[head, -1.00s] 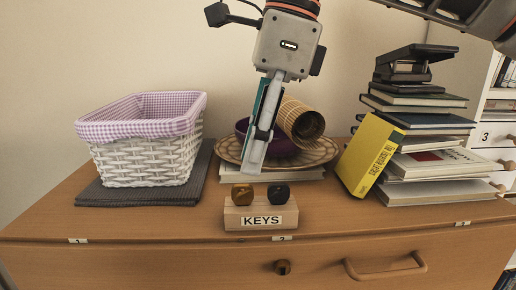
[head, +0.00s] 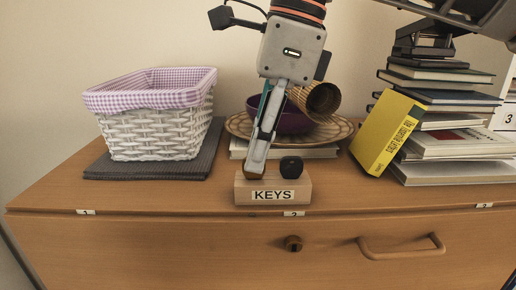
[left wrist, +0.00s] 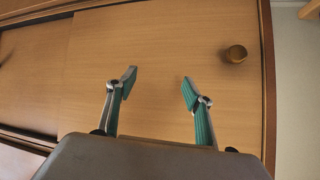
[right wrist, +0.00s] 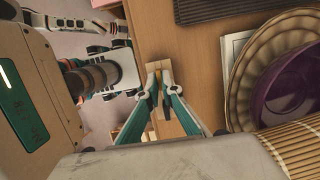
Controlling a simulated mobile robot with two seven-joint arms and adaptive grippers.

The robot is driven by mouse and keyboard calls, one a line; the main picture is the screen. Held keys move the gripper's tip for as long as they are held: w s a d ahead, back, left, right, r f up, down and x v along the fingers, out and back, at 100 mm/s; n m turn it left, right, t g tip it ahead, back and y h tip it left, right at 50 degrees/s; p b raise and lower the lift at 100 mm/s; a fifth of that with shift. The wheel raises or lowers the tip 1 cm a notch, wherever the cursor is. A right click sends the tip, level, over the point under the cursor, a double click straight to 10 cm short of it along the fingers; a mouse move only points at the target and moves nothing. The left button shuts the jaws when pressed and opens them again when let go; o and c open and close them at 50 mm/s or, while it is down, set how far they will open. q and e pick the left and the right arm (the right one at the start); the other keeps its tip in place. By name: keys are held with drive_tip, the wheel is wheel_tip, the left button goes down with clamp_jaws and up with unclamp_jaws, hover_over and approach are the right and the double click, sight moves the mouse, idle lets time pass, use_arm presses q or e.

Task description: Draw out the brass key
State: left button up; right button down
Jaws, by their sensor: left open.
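The wooden key block (head: 243,192) with a KEYS label stands near the front edge of the dresser top. The brass key (head: 249,177) sits in its left part, its head mostly hidden behind my fingertip. A dark key head (head: 291,167) stands to its right. My right gripper (head: 255,170) points down at the brass key head. In the right wrist view its fingertips (right wrist: 159,68) are close together, and I cannot tell if they grip the key. My left gripper (left wrist: 157,82) is open and empty before a wooden front with a round knob (left wrist: 236,53).
Behind the block are a patterned plate (head: 334,136), a purple bowl (head: 293,120) and a wicker roll. A white basket (head: 155,133) stands left on a dark mat. A yellow book (head: 385,135) leans on a book stack at right.

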idle(0.4)
drive_tip(key=shift+r+p, duration=0.75)
drive_tip(key=shift+p, duration=0.1)
drive_tip(key=shift+r+p, duration=0.65)
drive_tip(key=shift+p, duration=0.15)
drive_tip(key=shift+p+v, duration=0.8)
drive_tip(key=shift+p, duration=0.15)
drive_tip(key=shift+a+r+p, duration=0.15)
drive_tip(key=shift+r+p, duration=0.7)
drive_tip(key=shift+p, duration=0.15)
